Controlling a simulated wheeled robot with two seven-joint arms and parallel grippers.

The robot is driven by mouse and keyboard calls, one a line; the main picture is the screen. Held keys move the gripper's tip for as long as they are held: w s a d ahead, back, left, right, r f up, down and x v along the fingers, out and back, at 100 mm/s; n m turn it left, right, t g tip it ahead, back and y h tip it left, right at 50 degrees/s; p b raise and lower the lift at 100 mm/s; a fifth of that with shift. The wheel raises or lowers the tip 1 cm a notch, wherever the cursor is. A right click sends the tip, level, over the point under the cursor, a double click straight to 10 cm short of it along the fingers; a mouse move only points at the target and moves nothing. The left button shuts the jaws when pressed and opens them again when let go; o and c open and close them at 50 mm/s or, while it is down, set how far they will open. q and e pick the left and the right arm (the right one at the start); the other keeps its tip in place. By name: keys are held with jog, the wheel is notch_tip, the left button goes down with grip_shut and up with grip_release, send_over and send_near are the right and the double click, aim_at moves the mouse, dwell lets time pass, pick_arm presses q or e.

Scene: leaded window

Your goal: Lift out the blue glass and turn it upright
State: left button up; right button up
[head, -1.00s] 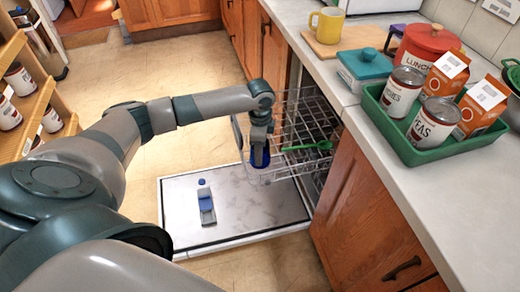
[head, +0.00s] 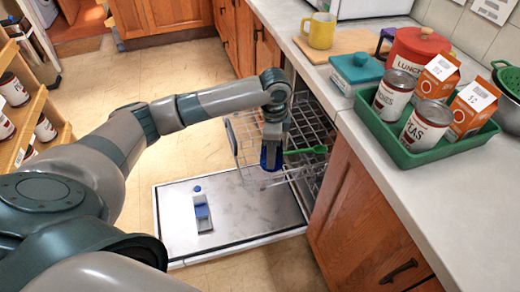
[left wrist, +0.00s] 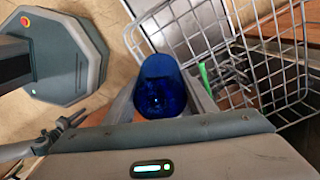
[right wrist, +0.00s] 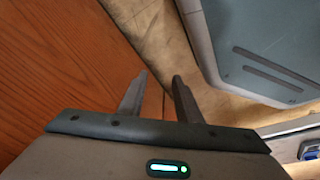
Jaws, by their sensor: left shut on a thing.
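The blue glass (head: 271,157) is held by my left gripper (head: 271,140) at the pulled-out wire rack (head: 300,125) of the dishwasher. In the left wrist view the glass (left wrist: 160,85) sits between the two fingers, which are shut on it, with rack wires to its right. Whether it is clear of the wires, and which end is up, I cannot tell. In the right wrist view my right gripper (right wrist: 161,77) is open and empty, near a wooden cabinet front (right wrist: 60,60). It is not visible in the head view.
A green utensil (head: 305,150) lies in the rack. The open dishwasher door (head: 250,215) carries a detergent compartment (head: 202,212). The counter (head: 355,125) on the right holds a green tray (head: 395,145) with cans and cartons, a teal-lidded box (head: 362,70), and a yellow mug (head: 320,30).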

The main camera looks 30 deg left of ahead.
pick_arm(q)
jog(key=d+r, duration=0.1)
jog(key=d, duration=0.2)
jog(key=d+r, duration=0.1)
jog(key=shift+s+d+r, duration=0.2)
jog(key=shift+s+r, duration=0.15)
jog(key=shift+s, duration=0.05)
pick_arm(e)
jog(key=shift+s+f, duration=0.2)
jog(key=shift+w+r, duration=0.15)
pick_arm(q)
jog(key=shift+r, duration=0.1)
